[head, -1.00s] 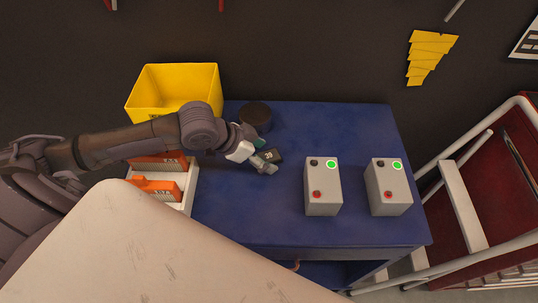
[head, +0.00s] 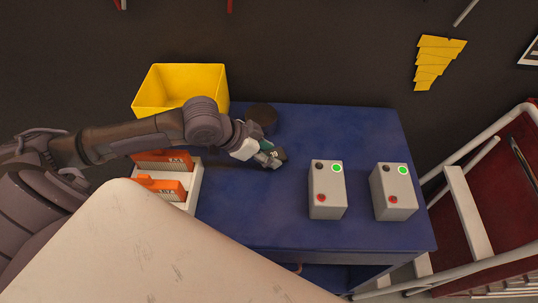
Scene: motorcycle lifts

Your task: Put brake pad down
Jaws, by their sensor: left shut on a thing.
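The brake pad (head: 279,153) is a small dark block with a light marking. It is at the tip of my left gripper (head: 268,157), over the left part of the blue table (head: 270,205). The left gripper is shut on it, and its fingers and wrist cover part of the pad. I cannot tell whether the pad touches the tabletop. My right gripper is not in view.
A yellow bin (head: 180,85) and a dark round container (head: 262,115) stand behind the gripper. A white tray (head: 193,192) holds orange items (head: 163,187). Two grey control boxes (head: 326,190) (head: 393,192) stand to the right. The table's front middle is clear.

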